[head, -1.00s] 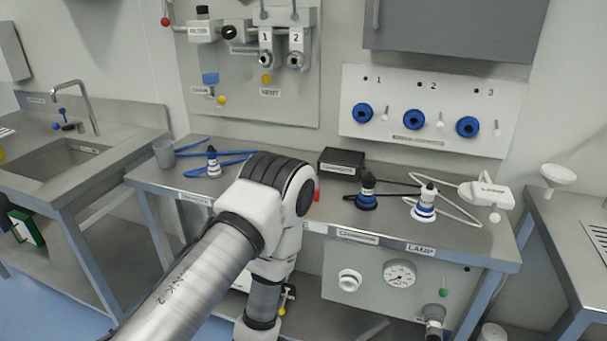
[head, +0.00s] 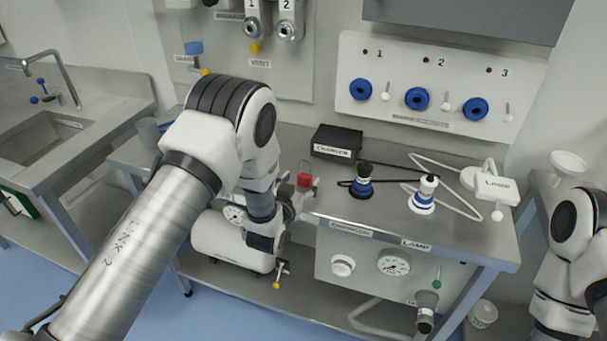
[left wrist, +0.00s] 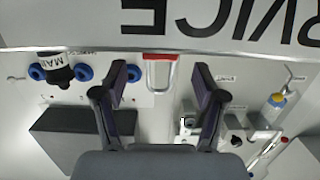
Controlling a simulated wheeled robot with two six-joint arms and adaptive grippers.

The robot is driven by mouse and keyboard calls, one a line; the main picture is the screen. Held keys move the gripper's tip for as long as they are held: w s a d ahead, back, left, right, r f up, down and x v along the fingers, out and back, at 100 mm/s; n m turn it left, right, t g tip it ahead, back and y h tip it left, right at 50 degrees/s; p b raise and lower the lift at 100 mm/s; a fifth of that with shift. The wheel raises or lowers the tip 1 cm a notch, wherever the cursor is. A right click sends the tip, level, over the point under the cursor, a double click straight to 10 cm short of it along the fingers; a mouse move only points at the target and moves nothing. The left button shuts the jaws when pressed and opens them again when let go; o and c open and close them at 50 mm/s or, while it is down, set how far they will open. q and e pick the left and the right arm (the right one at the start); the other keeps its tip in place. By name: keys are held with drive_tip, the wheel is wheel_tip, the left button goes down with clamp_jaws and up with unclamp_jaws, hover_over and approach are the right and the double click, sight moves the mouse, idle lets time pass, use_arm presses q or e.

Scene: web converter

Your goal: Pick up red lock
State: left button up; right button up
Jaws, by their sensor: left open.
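The red lock (head: 304,181) shows in the head view near the front edge of the middle bench, with its thin shackle pointing up. It also shows in the left wrist view (left wrist: 160,57), ahead of and between the two spread fingers. My left gripper (head: 298,198) is at the bench edge right by the lock. In the left wrist view it (left wrist: 160,80) is open, with a gap on both sides of the lock. I cannot tell whether the lock touches the bench. Part of my right arm shows at the right edge; its gripper is out of view.
A black charger box (head: 337,141) stands behind the lock. A gauge panel (head: 372,262) hangs below the bench edge. A sink (head: 42,137) is at the left.

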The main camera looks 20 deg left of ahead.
sight(304, 178)
use_arm(q)
drive_tip(key=w, duration=0.1)
drive_tip(key=w+f, duration=0.1)
drive_tip(key=w, duration=0.2)
drive_tip(key=shift+w+f, duration=0.25)
drive_tip(key=shift+s+r, duration=0.2)
drive_tip(key=shift+s, duration=0.05)
drive_tip(key=shift+c, duration=0.4)
drive_tip(key=shift+s, duration=0.15)
drive_tip(key=c, duration=0.6)
clamp_jaws()
use_arm(e)
drive_tip(key=shift+w+r, duration=0.25)
drive_tip(key=shift+r, duration=0.2)
